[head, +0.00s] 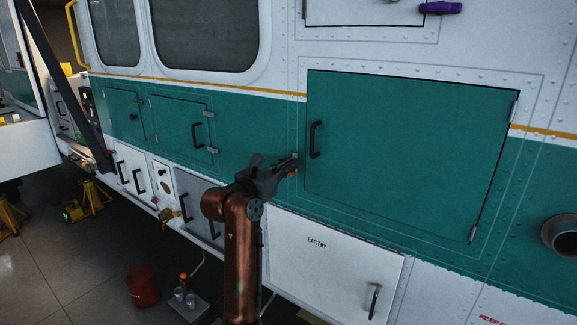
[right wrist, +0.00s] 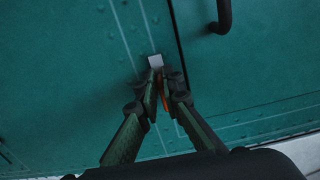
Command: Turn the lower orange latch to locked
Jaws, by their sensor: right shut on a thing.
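The orange latch (right wrist: 165,103) shows as a thin orange strip between the fingers of my right gripper (right wrist: 160,82) in the right wrist view, with a small pale metal plate (right wrist: 155,60) just beyond the fingertips. In the head view, my right gripper (head: 293,164) is at the left edge of the large green door (head: 410,150), with a bit of orange at its tips. It is shut on the latch. The fingers hide most of the latch, so its turn angle cannot be told. The door looks closed. My left gripper is not in view.
The door's black handle (head: 315,139) is close to the right of my right gripper. A purple handle (head: 440,8) is on the panel above. The white battery door (head: 330,265) is below. A red bucket (head: 141,286) stands on the floor at the lower left.

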